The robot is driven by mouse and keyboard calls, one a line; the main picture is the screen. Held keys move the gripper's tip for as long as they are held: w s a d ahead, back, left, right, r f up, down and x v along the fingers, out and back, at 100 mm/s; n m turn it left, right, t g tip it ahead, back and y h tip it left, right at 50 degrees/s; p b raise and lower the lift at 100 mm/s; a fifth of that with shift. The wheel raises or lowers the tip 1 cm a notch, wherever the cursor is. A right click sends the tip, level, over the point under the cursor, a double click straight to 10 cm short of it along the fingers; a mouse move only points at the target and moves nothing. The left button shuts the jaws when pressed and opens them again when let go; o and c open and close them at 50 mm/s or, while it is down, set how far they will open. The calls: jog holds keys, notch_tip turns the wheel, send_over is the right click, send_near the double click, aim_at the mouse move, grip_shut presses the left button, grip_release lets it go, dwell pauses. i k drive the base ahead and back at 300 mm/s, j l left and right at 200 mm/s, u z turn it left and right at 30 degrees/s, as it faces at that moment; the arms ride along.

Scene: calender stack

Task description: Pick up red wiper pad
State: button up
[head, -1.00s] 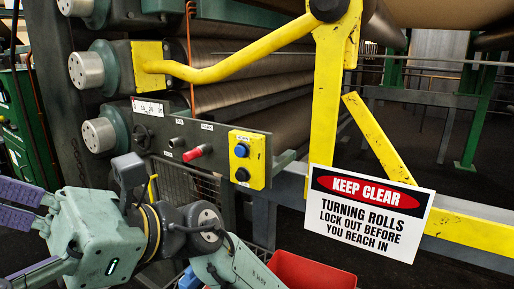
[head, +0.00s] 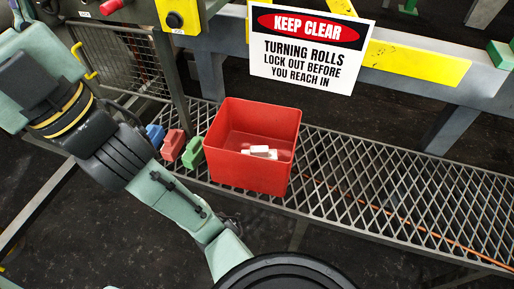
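The red wiper pad (head: 173,145) is a small red block on the metal mesh shelf (head: 400,197). It stands between a blue block (head: 155,134) on its left and a green block (head: 192,152) on its right. My gripper's fingers are outside the picture, well left of and above the pad in the view.
A red open bin (head: 245,178) with white blocks (head: 260,152) inside stands right of the pads. A keep-clear sign (head: 308,50) hangs above it. A wire guard (head: 118,60) and post are behind the pads.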

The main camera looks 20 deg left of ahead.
aim_at(173, 142)
jog(key=u, duration=1.15)
